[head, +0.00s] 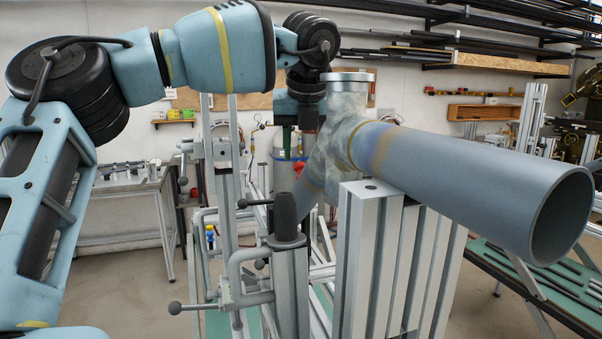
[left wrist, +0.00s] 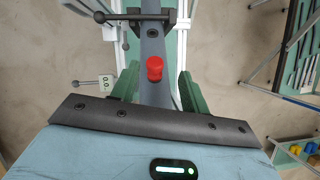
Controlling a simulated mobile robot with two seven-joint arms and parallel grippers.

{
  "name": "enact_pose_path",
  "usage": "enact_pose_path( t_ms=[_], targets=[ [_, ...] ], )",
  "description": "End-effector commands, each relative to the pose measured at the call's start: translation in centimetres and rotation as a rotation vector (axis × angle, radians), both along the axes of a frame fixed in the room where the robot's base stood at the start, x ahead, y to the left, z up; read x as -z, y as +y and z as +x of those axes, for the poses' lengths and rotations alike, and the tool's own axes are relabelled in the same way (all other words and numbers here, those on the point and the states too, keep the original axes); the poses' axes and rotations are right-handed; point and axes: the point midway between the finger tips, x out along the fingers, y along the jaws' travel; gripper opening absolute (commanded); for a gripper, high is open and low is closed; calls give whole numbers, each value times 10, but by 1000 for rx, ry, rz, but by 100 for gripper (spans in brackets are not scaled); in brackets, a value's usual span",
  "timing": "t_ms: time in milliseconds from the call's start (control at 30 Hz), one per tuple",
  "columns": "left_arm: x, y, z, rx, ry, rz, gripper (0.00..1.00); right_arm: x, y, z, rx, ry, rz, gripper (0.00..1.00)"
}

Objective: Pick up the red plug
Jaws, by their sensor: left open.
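The red plug (left wrist: 154,68) is a small upright red knob on a grey bar (left wrist: 152,48) in the left wrist view. My left gripper (left wrist: 156,88) has its two green fingers apart, one to each side of the bar. The plug appears between and slightly beyond the fingertips, with a gap on both sides. How far below the fingers it sits I cannot tell. In the head view my left gripper (head: 293,140) points down behind the pipe joint, partly covered. My right gripper is not in view.
A large grey pipe (head: 470,180) with a welded joint rests on upright aluminium profiles (head: 385,260), close to my left gripper. A clamp with a dark handle (left wrist: 110,17) crosses the bar beyond the plug. A bench (head: 120,187) stands at the left.

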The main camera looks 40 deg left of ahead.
Motion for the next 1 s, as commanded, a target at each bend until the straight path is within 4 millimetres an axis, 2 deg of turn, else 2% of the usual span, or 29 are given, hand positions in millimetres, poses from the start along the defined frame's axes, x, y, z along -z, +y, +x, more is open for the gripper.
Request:
enact_pose_path(
  t_ms=[200,333,667,1000],
  targets=[
    [24,13,-1,1,0,-4,45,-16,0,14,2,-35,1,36],
    [39,16,4,-1,0,-2,45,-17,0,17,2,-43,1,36],
    [45,18,6,-1,0,-1,44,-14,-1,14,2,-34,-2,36],
    [45,18,6,-1,0,-1,0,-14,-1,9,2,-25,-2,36]
  ],
)
